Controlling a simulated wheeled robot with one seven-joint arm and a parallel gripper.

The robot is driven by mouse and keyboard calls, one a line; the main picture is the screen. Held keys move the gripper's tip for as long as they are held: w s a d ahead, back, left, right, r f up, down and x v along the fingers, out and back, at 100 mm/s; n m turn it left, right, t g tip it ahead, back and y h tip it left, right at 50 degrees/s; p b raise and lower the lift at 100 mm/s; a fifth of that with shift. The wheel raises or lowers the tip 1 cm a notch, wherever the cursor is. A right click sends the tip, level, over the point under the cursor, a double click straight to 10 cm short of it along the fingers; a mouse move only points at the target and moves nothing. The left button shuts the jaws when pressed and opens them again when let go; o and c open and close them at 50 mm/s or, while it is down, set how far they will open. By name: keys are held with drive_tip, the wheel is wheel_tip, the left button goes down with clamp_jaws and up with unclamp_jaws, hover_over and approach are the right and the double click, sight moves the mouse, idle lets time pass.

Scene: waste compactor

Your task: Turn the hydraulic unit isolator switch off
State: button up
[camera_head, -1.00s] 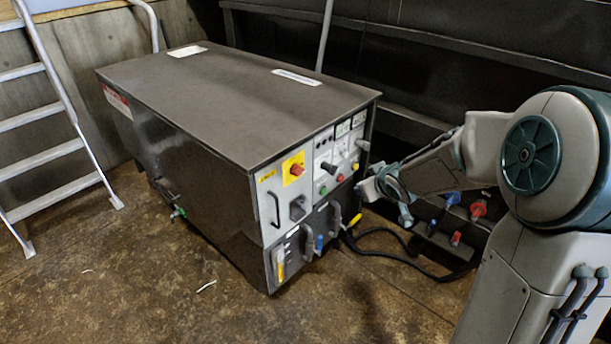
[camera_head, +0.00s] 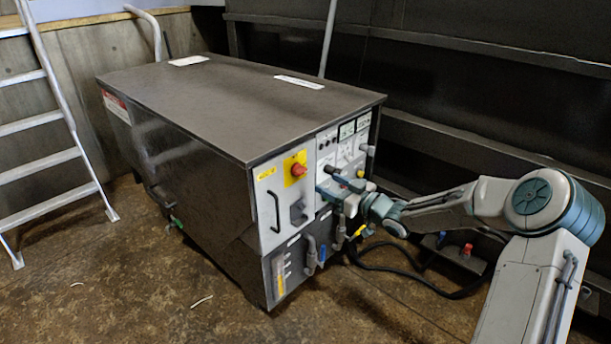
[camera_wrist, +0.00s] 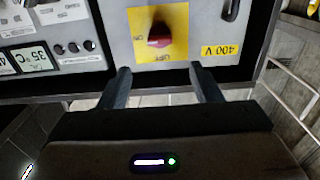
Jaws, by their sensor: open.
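The isolator switch is a red rotary knob (camera_head: 298,169) on a yellow plate (camera_head: 290,180), at the upper left of the unit's front panel. In the wrist view the picture is upside down, and the red knob (camera_wrist: 159,38) sits on its yellow plate (camera_wrist: 180,18) just beyond my fingers. My gripper (camera_head: 326,180) is in front of the panel, to the right of the knob in the head view. In the wrist view my gripper (camera_wrist: 160,70) is open and empty, its fingertips apart on either side of the knob's line, not touching it. The knob's exact setting is unclear.
The hydraulic unit (camera_head: 240,100) is a large dark cabinet. Its panel has a black handle (camera_head: 274,212), gauges and a display (camera_wrist: 30,60). Hoses (camera_head: 310,250) stand out below. A ladder (camera_head: 60,120) is at left. The floor in front is mostly clear.

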sight(304, 171)
drive_tip(key=b+x, duration=0.1)
drive_tip(key=x, duration=0.9)
drive_tip(key=shift+w, duration=0.1)
drive_tip(key=c, duration=1)
